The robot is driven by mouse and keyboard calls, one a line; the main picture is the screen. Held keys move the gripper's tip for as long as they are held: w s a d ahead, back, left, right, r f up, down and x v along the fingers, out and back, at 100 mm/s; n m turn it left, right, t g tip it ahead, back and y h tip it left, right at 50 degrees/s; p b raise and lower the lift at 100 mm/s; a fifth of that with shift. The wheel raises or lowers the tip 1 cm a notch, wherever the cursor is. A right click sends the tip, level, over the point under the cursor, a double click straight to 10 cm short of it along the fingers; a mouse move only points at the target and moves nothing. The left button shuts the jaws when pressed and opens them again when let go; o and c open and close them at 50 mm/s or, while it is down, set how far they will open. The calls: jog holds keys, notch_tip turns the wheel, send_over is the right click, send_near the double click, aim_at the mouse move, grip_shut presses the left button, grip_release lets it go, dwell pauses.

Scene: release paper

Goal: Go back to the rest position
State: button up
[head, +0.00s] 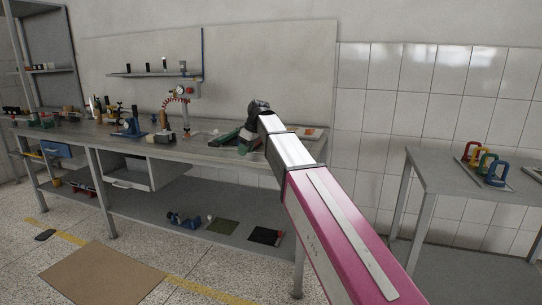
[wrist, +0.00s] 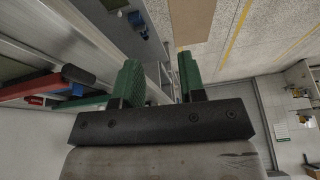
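My gripper (wrist: 160,80) shows in the wrist view with its two green fingers apart. No held object shows between them; the view between them runs down past the bench edge toward the floor. In the head view my pink and silver arm reaches from the lower right toward the bench, ending at a dark joint. My gripper is largely hidden there beyond the arm, near the right part of the bench top (head: 205,150), and I cannot tell its fingers from the green items around it.
The bench holds a blue vise (head: 131,127) and several tools. A red item (wrist: 28,88) lies close left of my fingers in the wrist view. A side table (head: 450,175) with colored padlock-like shapes (head: 484,163) stands right. A brown mat (head: 103,274) lies on the floor.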

jog(key=s+d+f+m+h, duration=0.1)
jog(key=s+d+f+m, duration=0.25)
jog(key=d+f, duration=0.65)
jog(key=s+d+f+m+h, duration=0.1)
jog(key=s+d+f+m, duration=0.35)
jog(key=f, duration=0.95)
jog(key=s+d+f+m+g+h, duration=0.1)
jog(key=s+d+f+m, duration=0.4)
jog(key=s+d+f, duration=0.9)
jog(key=shift+s+d+f+g+h, duration=0.35)
jog(key=shift+s+d+h, duration=0.15)
jog(key=shift+s, duration=0.75)
